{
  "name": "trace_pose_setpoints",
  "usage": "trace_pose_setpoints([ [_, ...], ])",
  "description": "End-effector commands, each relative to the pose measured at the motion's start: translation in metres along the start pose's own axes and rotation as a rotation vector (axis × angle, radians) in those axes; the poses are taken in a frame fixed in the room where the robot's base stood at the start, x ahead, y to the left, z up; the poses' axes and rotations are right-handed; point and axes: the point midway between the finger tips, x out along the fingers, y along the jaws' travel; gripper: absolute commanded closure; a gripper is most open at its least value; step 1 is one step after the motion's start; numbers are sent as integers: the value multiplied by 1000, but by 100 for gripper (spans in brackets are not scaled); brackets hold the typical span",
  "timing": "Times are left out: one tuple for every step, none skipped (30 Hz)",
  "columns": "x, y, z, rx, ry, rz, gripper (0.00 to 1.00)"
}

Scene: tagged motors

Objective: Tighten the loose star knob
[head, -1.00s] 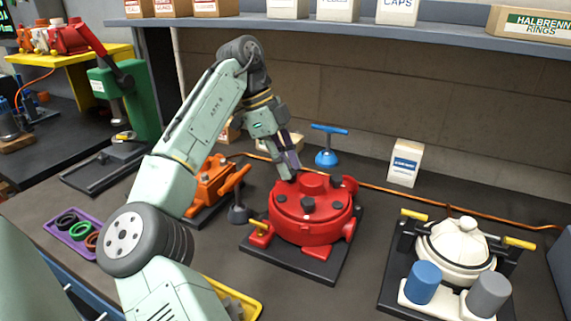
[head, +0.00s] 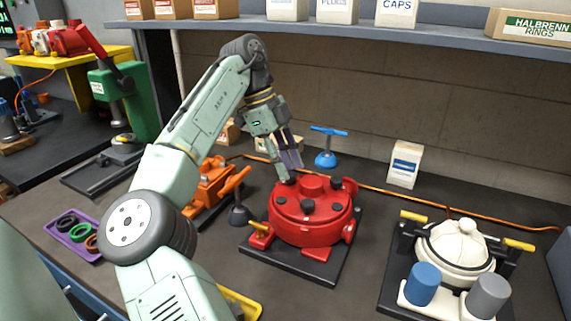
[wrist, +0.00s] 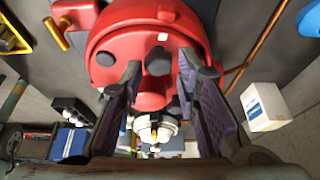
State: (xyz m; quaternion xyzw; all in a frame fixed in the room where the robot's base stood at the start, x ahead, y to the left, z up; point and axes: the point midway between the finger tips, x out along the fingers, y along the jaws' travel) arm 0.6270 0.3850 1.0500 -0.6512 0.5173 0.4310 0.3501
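The red round motor housing (head: 290,230) sits on a dark base plate on the bench, with several black knobs on its lid. One black knob (head: 308,206) is near the middle of the lid in the head view. My gripper (head: 288,176) is over the back left of the lid, fingers pointing down. In the wrist view my gripper (wrist: 160,70) has its two fingers apart, with a black knob (wrist: 158,62) showing between the tips. I cannot tell whether the fingers touch it. Another knob (wrist: 105,58) is left of the fingers. Which knob is loose is not clear.
A blue T-handle tool (head: 327,150) stands behind the housing. An orange machine (head: 209,186) and a dark-based lever (head: 238,212) are to the left. A cream-domed unit (head: 455,245) is at right. A white box (head: 405,163) stands at the back. Bench between housing and cream unit is clear.

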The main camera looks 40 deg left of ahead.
Motion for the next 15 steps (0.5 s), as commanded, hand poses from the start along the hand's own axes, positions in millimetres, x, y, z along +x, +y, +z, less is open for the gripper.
trace_pose_setpoints([
  [1,0,0,-1,0,2,66],
  [1,0,1,-1,0,3,64],
  [2,0,1,-1,0,4,61],
  [2,1,1,-2,0,5,59],
  [2,1,1,-2,0,5,57],
  [2,1,1,-2,0,6,57],
  [2,1,1,-2,-1,6,57],
  [2,1,1,-2,-1,7,57],
  [2,1,2,-2,-1,7,57],
  [3,1,2,-2,-1,7,57],
  [3,1,2,-3,-1,7,57],
  [3,1,2,-3,-1,8,57],
  [2,1,2,-3,-1,8,57],
  [2,1,2,-3,-1,8,57],
  [0,1,2,-4,-1,9,57],
])
